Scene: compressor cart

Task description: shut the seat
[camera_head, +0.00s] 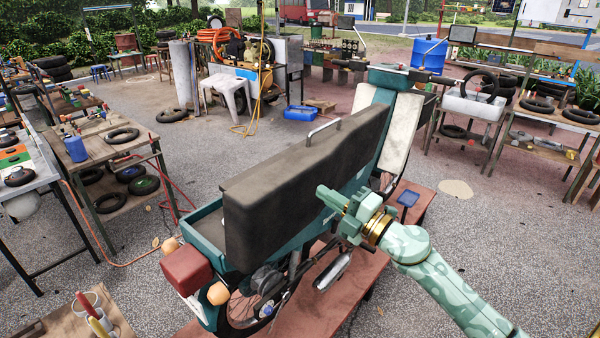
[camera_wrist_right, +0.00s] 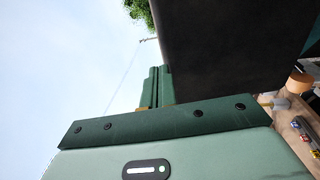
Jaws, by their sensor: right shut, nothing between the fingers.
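The dark seat (camera_head: 275,190) of the teal scooter stands raised on its long edge, its broad face toward me. It also shows as a dark slab at the upper right of the right wrist view (camera_wrist_right: 235,50). A teal open edge of the scooter body (camera_head: 203,222) shows at the seat's left end. My right gripper (camera_head: 330,197) is shut and empty, in front of the seat's near face toward its right half. Its fingers (camera_wrist_right: 158,88) point toward the seat's edge in the wrist view; I cannot tell whether they touch it. My left gripper is not in view.
The scooter stands on a reddish-brown platform (camera_head: 345,300). A metal grab rail (camera_head: 324,131) shows behind the seat's top edge. Open gravel lies to the right.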

